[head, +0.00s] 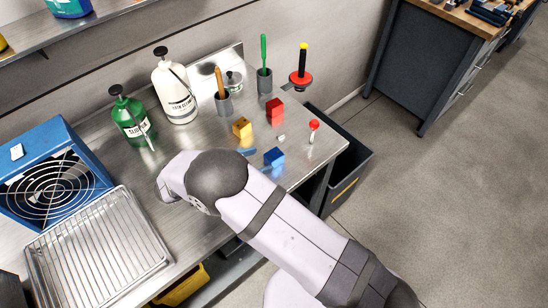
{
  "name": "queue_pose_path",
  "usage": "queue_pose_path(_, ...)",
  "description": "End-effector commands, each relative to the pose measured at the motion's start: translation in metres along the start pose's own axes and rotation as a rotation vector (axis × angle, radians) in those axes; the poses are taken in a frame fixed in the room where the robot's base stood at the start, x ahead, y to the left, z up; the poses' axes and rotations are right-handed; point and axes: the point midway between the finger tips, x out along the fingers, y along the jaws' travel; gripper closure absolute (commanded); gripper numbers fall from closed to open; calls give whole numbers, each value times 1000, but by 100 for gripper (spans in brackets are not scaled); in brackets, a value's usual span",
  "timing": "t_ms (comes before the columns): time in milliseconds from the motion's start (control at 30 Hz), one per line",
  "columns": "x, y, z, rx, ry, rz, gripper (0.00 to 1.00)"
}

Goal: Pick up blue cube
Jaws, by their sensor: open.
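The blue cube (274,156) sits on the steel worktop near its right front edge, just beyond my arm. Its top and sides show, and blue shows on the shiny steel below it. My arm reaches in from the lower right, and its rounded grey joint is left of the cube. My gripper is not visible; the arm hides the area where it bends.
A small flat blue piece (248,152) lies left of the cube. A yellow block (241,127), a red block (275,111) and a red-topped peg (314,131) stand nearby. Green (131,120) and white (174,87) pump bottles stand left. A wire rack (97,246) is front left.

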Motion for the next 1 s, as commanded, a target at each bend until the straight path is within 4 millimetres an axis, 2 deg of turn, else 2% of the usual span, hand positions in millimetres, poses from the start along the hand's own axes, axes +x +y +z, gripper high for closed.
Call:
queue_pose_path(300,20,1,-2,-2,1,2,47)
queue_pose_path(567,27,1,-2,-2,1,1,47)
queue_pose_path(1000,71,2,0,0,0,1,47)
